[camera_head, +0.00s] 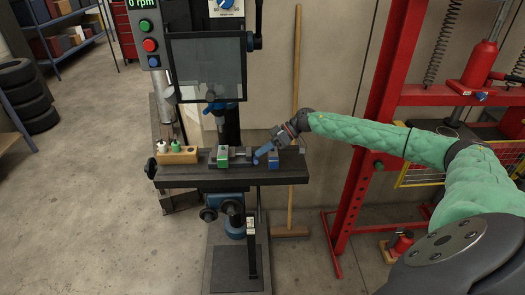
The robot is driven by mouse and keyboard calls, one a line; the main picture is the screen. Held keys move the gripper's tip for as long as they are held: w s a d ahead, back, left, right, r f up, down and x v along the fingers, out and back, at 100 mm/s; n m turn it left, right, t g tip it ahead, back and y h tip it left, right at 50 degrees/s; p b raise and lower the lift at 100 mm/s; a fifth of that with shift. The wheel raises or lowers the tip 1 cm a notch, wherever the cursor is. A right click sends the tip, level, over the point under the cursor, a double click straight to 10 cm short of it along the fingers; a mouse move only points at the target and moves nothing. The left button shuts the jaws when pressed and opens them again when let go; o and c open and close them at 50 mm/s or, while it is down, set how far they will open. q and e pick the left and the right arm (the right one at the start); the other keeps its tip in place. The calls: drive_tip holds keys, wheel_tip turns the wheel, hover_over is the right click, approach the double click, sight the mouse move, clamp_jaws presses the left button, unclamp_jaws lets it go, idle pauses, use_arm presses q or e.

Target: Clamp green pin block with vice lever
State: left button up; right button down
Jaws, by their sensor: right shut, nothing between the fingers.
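A vice (240,154) lies on the dark drill press table (220,178), with a green block (223,157) at its left end and a blue part (273,160) at its right end. A small blue piece (262,154) slants over its right part; I cannot tell whether it is the lever or part of my gripper. My right gripper (272,145) comes in from the right in a green sleeve, low over the vice's right end. It is shut and empty; contact with the lever is unclear. My left gripper is out of view.
A wooden block (178,154) with a white and a green pin stands on the table's left part. The drill chuck (213,108) and a shield (207,68) hang above. A broom handle (294,190) stands behind. A red press frame (370,150) is at the right.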

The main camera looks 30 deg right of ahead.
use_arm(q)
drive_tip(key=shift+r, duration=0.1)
